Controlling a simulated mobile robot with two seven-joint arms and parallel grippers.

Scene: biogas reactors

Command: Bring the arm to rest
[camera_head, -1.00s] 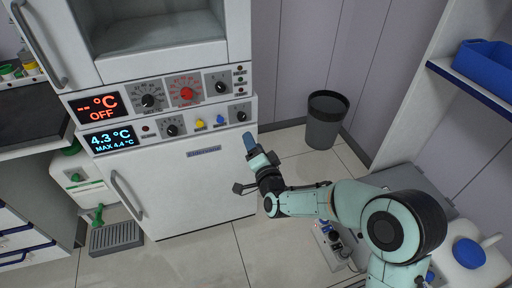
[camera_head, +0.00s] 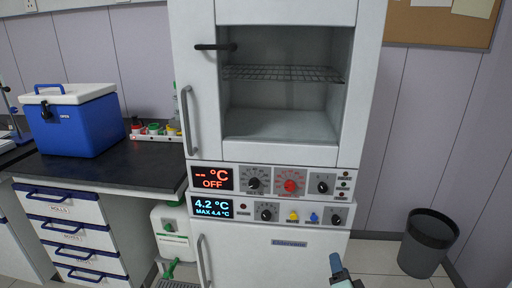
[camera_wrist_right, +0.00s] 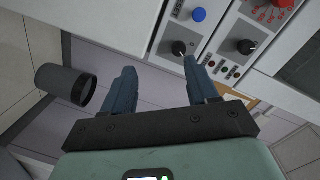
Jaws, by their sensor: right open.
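My right gripper (camera_wrist_right: 158,88) is open and empty in the right wrist view, its two dark blue fingers apart with nothing between them. In the head view only the tip of my right gripper (camera_head: 337,264) shows at the bottom edge, in front of the lower cabinet door (camera_head: 260,262). The rest of the right arm is out of the head view. My left gripper is not in view.
The oven and fridge unit (camera_head: 270,179) stands in front, its upper chamber empty but for a wire shelf (camera_head: 283,74). A dark bin (camera_head: 427,243) stands at the right. A blue cooler box (camera_head: 75,122) sits on the black counter (camera_head: 110,166) at the left.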

